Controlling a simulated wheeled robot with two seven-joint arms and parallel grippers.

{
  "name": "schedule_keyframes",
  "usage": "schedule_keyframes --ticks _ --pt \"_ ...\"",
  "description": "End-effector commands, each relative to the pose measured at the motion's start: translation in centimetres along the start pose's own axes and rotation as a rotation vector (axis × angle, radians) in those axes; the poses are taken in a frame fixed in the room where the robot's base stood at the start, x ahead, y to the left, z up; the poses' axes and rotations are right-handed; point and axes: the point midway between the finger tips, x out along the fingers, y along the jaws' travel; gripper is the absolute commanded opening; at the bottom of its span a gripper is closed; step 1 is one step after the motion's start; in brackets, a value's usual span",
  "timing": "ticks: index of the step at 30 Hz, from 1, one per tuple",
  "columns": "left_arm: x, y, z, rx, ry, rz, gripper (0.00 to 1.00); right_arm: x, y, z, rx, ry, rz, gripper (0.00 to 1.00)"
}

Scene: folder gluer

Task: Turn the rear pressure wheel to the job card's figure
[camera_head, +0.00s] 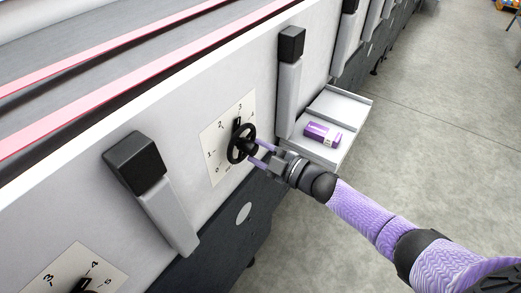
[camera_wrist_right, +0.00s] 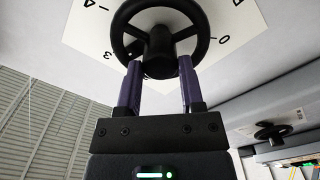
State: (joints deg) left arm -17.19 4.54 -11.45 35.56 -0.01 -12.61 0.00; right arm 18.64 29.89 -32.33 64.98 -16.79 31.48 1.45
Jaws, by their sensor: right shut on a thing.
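A black pressure wheel (camera_head: 241,144) stands out from the machine's white side panel, in front of a cream scale plate (camera_head: 217,147). The figures 1, 2 and 3 show on the plate. A black piece at the wheel's top sits just below the 3. My right gripper (camera_head: 257,152) is at the wheel with its purple fingers shut on its hub. In the right wrist view the fingers (camera_wrist_right: 160,88) lie either side of the hub, below the rim (camera_wrist_right: 160,8). My left gripper is out of view. I cannot make out a job card.
A second scale plate (camera_head: 62,278) with a black wheel shows at the bottom left. Grey arms with black blocks (camera_head: 135,158) jut from the panel on both sides. A purple-and-white box (camera_head: 322,134) lies on a pale tray (camera_head: 345,108).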

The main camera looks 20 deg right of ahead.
Motion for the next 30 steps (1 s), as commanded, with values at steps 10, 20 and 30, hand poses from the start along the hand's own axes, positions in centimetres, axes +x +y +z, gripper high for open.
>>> schedule_keyframes --ticks 10,20,30 --pt "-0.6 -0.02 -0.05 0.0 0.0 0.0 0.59 -0.03 0.01 0.03 0.324 -0.004 -0.001 0.0" --pt "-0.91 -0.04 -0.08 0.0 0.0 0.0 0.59 -0.04 -0.08 0.03 0.632 -0.005 -0.002 0.0" --pt "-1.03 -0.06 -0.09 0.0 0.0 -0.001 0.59 -0.04 -0.1 0.03 0.882 -0.006 -0.001 0.0"
